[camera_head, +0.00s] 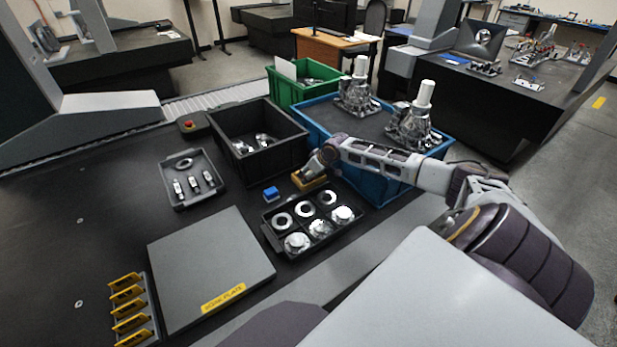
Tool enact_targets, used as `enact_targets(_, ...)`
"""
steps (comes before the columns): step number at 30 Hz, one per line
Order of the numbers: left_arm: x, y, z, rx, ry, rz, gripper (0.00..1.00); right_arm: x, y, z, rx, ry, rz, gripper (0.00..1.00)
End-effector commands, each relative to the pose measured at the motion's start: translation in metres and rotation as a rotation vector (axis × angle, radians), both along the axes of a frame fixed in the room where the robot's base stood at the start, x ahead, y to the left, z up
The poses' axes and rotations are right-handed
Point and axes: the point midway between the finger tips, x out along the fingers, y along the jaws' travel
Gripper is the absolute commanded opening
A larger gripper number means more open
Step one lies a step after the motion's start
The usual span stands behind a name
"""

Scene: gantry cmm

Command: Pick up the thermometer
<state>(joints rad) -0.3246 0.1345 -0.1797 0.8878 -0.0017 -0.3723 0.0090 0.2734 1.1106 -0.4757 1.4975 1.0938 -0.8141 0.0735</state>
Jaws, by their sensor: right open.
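A small yellow and dark object (310,181), which looks like the thermometer, lies on the dark table between the blue block and the blue crate. My right arm reaches in from the right. Its gripper (314,172) is open, pointing down right over the yellow object and covering part of it. I cannot tell whether the fingers touch it. My left gripper is not in view.
A blue block (271,193) and a black tray of metal rings and parts (268,232) sit close by. A black bin (228,127), a blue crate (300,124) with large metal castings, and a green crate (278,89) stand behind. A grey plate (205,265) lies front left.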

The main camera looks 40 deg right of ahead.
Motion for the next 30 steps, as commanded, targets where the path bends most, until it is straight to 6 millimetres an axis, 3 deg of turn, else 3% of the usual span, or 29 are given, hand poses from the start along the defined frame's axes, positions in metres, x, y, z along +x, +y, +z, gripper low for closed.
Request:
enact_targets(5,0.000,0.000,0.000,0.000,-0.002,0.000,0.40,0.000,0.000,0.000,0.000,0.000,0.000,0.50)
enact_targets(12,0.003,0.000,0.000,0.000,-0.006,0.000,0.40,0.000,0.000,0.000,0.000,0.000,0.000,0.22)
enact_targets(23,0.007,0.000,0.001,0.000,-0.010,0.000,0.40,0.000,0.000,0.005,-0.001,-0.001,-0.001,0.22)
enact_targets(30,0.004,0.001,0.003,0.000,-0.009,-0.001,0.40,0.000,-0.001,0.028,-0.002,-0.002,0.001,0.22)
